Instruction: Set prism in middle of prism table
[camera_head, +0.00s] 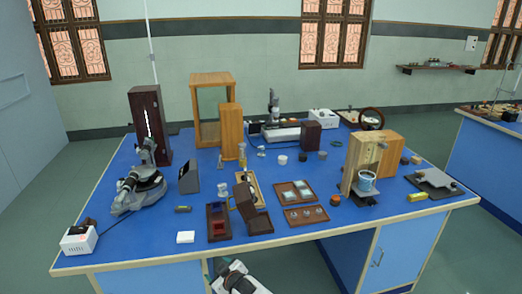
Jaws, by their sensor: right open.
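The spectrometer (140,190), a dark round instrument with tubes, stands at the left of the blue bench. Its small prism table (131,177) seems to be the raised part over its middle, too small to make out clearly. I cannot pick out the prism for certain; an open dark wooden case (257,222) and a dark tray with red and blue pieces (218,226) lie near the bench's front middle. My right gripper (238,284) is open, low in front of the bench's front edge and apart from these things. My left gripper is not in view.
A tall dark lamp housing (149,125) stands behind the spectrometer. A white power box (79,239) is at the front left corner. Some bare blue surface shows at front left.

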